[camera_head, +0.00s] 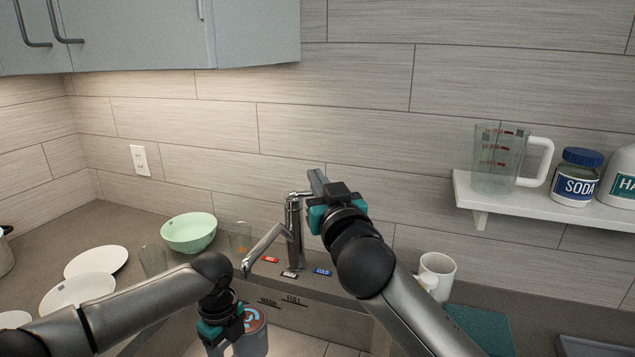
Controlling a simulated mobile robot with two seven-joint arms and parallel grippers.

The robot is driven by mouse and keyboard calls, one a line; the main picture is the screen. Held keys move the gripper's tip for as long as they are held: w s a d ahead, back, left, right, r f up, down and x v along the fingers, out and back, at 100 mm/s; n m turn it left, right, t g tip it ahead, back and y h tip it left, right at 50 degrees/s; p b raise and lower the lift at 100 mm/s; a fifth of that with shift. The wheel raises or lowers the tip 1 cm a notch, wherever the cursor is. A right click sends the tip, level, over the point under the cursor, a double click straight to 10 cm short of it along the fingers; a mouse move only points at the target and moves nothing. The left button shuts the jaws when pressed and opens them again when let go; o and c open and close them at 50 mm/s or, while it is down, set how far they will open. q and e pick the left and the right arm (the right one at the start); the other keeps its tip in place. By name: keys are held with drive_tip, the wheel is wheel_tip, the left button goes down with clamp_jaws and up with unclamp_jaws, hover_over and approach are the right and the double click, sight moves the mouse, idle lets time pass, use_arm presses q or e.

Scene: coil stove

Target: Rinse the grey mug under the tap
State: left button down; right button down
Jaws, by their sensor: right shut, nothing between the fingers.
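The metal tap (293,230) stands behind the sink, its spout angled down to the left. My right gripper (317,180) is shut and empty, its fingers beside the top of the tap near the lever; I cannot tell whether they touch. A greyish mug with an orange and blue logo (256,332) is low in the picture, below the spout end, partly hidden by my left gripper (226,345). The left gripper points down against the mug's left side. Its fingertips are hidden, so its grip is unclear. No water shows from the spout.
A red label (270,259) and a blue label (322,272) lie by the tap base. A green bowl (189,232), glasses and plates (97,261) are on the left counter. A white mug (438,266) stands at right, below a shelf (510,207) with a jug (497,160).

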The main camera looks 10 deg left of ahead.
use_arm(q)
drive_tip(key=s+d+p, duration=0.2)
drive_tip(key=s+p, duration=0.1)
drive_tip(key=shift+d, duration=0.15)
drive_tip(key=shift+r, duration=0.1)
idle(1.3)
drive_tip(key=s+d+r+p, duration=0.3)
drive_tip(key=s+r+p, duration=0.1)
drive_tip(key=p, duration=0.4)
drive_tip(key=shift+p, duration=0.4)
idle(1.0)
